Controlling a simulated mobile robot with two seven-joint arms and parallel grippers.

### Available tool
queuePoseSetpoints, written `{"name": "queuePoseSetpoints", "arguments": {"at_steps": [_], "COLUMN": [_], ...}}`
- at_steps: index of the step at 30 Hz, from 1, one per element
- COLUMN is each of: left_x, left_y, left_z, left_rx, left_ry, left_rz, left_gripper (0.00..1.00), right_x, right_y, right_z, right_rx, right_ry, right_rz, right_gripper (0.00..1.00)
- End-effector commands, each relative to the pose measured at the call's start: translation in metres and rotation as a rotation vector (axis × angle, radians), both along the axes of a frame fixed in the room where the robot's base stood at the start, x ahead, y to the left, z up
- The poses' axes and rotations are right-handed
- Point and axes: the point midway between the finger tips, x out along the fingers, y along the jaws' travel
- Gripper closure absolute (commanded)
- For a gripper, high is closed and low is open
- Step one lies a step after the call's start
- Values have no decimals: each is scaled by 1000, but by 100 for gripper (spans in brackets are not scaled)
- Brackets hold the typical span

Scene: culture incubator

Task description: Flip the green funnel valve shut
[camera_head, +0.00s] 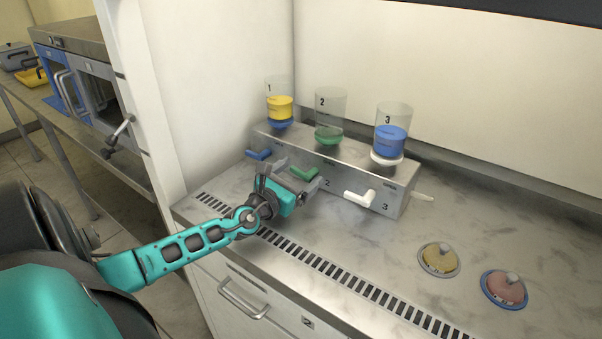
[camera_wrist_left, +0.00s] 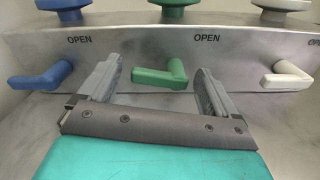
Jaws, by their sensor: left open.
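The green valve handle (camera_head: 304,173) sits on the front of the metal manifold, below the funnel numbered 2 (camera_head: 329,117). My left gripper (camera_head: 300,186) is open right in front of the green handle. In the wrist view its two fingers (camera_wrist_left: 153,85) stand to the left and right of the handle, with no visible contact. My right gripper is not in view.
A blue handle (camera_head: 258,154) and a white handle (camera_head: 360,197) flank the green one on the manifold (camera_head: 400,177). Funnels 1 (camera_head: 280,103) and 3 (camera_head: 392,131) stand on top. Two round lidded dishes (camera_head: 439,260) (camera_head: 504,289) lie at right on the bench.

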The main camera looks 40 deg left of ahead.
Motion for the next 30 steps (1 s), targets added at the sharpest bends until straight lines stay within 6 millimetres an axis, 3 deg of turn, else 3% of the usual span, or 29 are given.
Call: {"name": "queuePoseSetpoints", "arguments": {"at_steps": [6,14,30], "left_x": [12,12,12], "left_y": [0,1,1], "left_z": [0,0,0], "left_rx": [0,0,0], "left_ry": [0,1,1], "left_rz": [-2,-2,-2], "left_gripper": [8,8,58], "right_x": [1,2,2], "right_y": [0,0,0], "right_z": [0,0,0], "right_rx": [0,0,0], "right_ry": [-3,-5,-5], "right_rz": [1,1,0], "right_gripper": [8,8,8]}}
